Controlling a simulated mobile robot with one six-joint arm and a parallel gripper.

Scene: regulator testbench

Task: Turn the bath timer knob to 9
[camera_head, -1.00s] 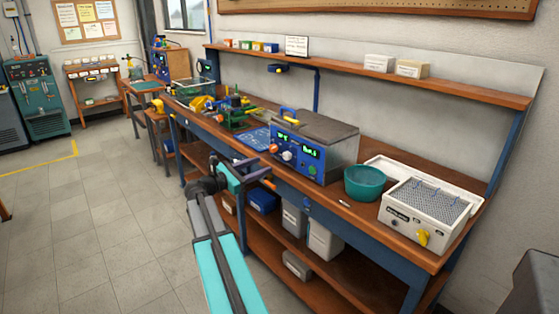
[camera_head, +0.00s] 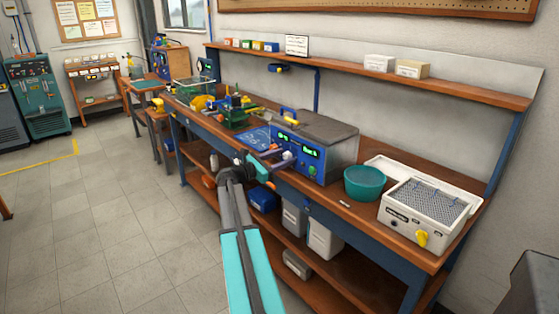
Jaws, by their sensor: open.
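A bath unit (camera_head: 330,143) with a blue front, green displays and a grey lid stands on the workbench. A pale round knob (camera_head: 288,155) is on the lower left of its front; its mark and scale are too small to read. My gripper (camera_head: 279,160) is open, with its fingers pointing right towards this knob and their tips close to it. I cannot tell whether they touch it. The orange-red knob seen on the front earlier is mostly hidden behind my gripper. A green button (camera_head: 312,170) shows at the lower right of the front.
A teal bowl (camera_head: 365,183) and a white box with a mesh top and yellow knob (camera_head: 421,239) stand to the right on the bench (camera_head: 350,209). Green and yellow tools (camera_head: 238,112) stand to the left. The floor (camera_head: 120,220) in front is clear.

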